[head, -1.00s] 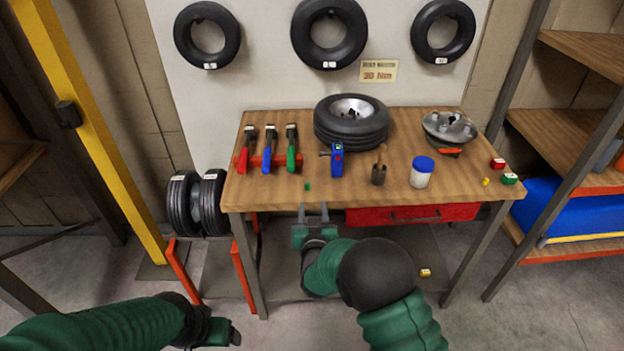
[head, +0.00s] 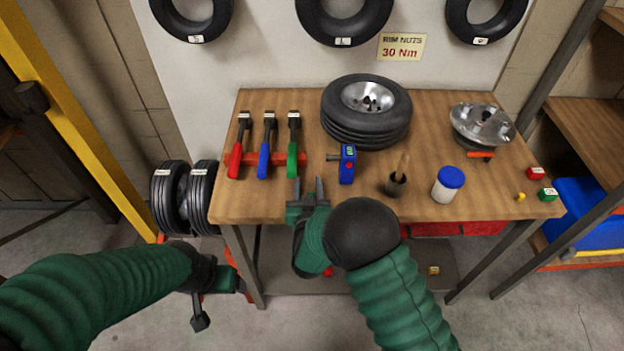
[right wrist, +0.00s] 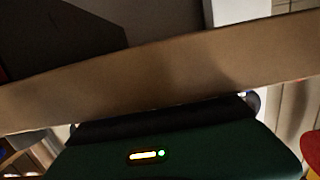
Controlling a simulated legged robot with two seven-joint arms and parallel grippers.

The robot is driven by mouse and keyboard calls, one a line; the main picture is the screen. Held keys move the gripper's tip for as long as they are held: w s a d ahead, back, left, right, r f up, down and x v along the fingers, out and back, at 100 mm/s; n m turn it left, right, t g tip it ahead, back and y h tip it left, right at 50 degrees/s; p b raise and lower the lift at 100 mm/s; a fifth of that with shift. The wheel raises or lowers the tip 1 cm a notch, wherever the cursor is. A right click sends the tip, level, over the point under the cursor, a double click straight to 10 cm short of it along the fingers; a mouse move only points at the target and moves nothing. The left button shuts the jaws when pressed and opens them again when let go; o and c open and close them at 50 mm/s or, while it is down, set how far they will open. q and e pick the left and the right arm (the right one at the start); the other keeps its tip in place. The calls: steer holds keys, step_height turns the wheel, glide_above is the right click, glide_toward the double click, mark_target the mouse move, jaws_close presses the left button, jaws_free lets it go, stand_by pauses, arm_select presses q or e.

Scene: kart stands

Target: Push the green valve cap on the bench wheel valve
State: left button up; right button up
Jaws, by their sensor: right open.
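The bench wheel (head: 367,130), a black tyre with a silver rim (head: 368,97), lies flat at the back of the wooden bench. I cannot make out its valve. The small green cap is not visible now; my right gripper is over the part of the bench front where it lay. My right gripper (head: 308,187) is open, its two fingers pointing away over the front edge, below the green-handled tool. The right wrist view shows a wooden edge (right wrist: 160,75) across it, without fingertips. My left gripper (head: 215,298) is low left, off the bench; its opening is unclear.
Red, blue and green-handled tools (head: 266,160) stand left of the wheel. Upright tyres (head: 170,200) are left of the bench.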

steer(key=shift+w+d+f, duration=0.1)
steer(key=shift+d+f, duration=0.15)
steer(key=shift+d, duration=0.1)
steer(key=shift+s+d+r, duration=0.1)
steer(key=shift+s+r, duration=0.05)
steer(key=shift+s, duration=0.1)
steer(key=shift+s+r, duration=0.15)
steer(key=shift+s, duration=0.05)
steer(key=shift+c, duration=2.1)
steer(key=shift+w, duration=0.2)
jaws_close()
